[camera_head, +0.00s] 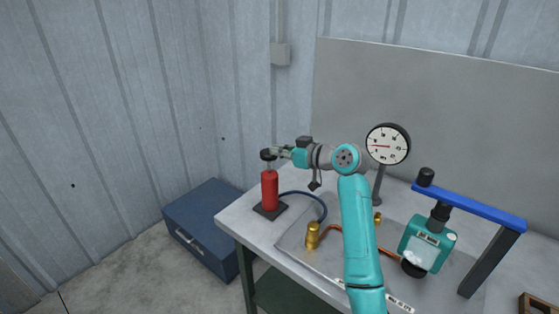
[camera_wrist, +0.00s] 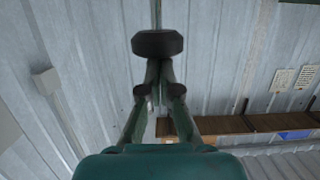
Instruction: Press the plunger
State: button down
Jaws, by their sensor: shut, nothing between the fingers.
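The plunger's black knob (camera_head: 268,155) tops a thin rod above a red cylinder (camera_head: 270,190). The cylinder stands upright on a dark square base at the left end of the bench. My gripper (camera_head: 277,152) is shut and empty, held level beside the knob from the right. In the wrist view my gripper's shut fingers (camera_wrist: 158,68) point at the dark knob (camera_wrist: 158,43), which shows just beyond the fingertips. I cannot tell whether the fingertips touch it. A short stretch of rod shows between the knob and the red cylinder.
A dial gauge (camera_head: 387,144) stands on the bench (camera_head: 235,217) right of my gripper. A blue hose (camera_head: 312,196) runs from the cylinder toward brass fittings. A teal device (camera_head: 426,245) and a blue-topped frame (camera_head: 470,207) stand at the right. A blue chest (camera_head: 205,226) sits on the floor.

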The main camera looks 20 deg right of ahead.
jog(key=v, duration=0.8)
jog(key=shift+s, duration=0.2)
jog(key=shift+d, duration=0.1)
dwell(0.5)
jog(key=shift+d+r, duration=0.2)
jog(key=shift+r, duration=2.4)
jog(key=x, duration=1)
jog(key=shift+w, duration=0.1)
notch_tip(320, 180, down, 3)
jog(key=shift+r, duration=0.25)
jog(key=shift+f, duration=0.75)
